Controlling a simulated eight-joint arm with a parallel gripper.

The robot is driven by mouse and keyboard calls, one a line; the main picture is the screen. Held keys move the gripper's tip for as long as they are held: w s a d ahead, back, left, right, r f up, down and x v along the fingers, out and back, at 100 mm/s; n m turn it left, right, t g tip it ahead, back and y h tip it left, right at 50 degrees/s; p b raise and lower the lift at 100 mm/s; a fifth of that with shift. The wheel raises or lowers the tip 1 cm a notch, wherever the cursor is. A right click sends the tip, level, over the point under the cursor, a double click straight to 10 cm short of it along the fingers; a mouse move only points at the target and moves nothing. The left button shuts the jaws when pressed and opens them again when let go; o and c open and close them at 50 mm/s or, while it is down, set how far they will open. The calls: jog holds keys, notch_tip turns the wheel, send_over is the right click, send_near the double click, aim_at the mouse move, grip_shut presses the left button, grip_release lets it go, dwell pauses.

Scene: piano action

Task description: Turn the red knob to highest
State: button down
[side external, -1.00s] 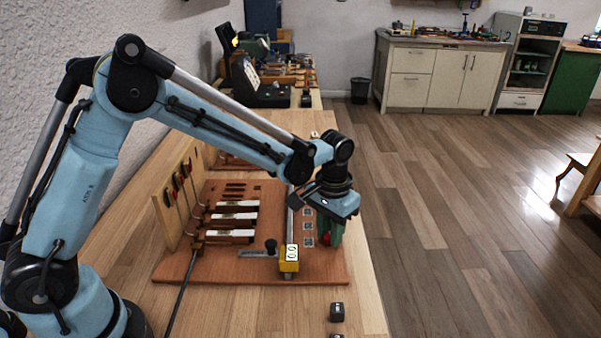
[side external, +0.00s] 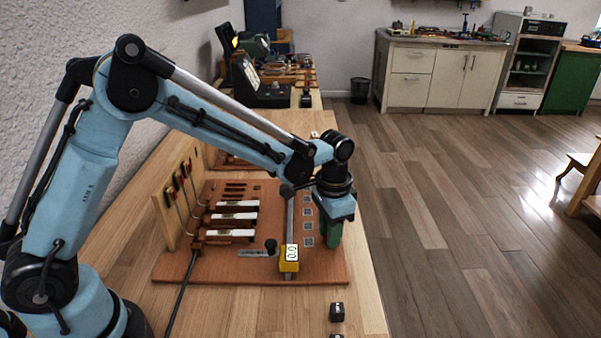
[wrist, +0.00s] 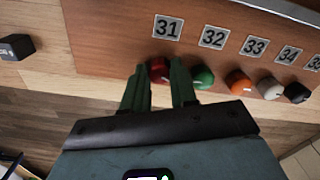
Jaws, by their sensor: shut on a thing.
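The red knob (wrist: 158,69) sits below the tag marked 31 in the wrist view. My gripper (wrist: 160,70) has its green fingers on either side of the red knob and is shut on it. In the side external view my gripper (side external: 333,240) points down at the right edge of the brown board (side external: 230,272), and its fingers hide the red knob there. The knob's pointer mark and scale cannot be made out.
A green knob (wrist: 203,77) is close beside my right finger. Orange (wrist: 238,82), white (wrist: 270,88) and black (wrist: 297,92) knobs continue the row to the right. A yellow block (side external: 289,260) stands on the board. A small black block (side external: 337,312) lies on the bench in front.

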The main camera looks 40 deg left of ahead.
jog(key=m, duration=1.4)
jog(key=shift+m, duration=0.4)
jog(key=m, duration=0.3)
jog(key=shift+m, duration=0.3)
jog(key=m, duration=0.3)
jog(key=shift+m, duration=0.3)
jog(key=m, duration=0.4)
jog(key=shift+m, duration=1.8)
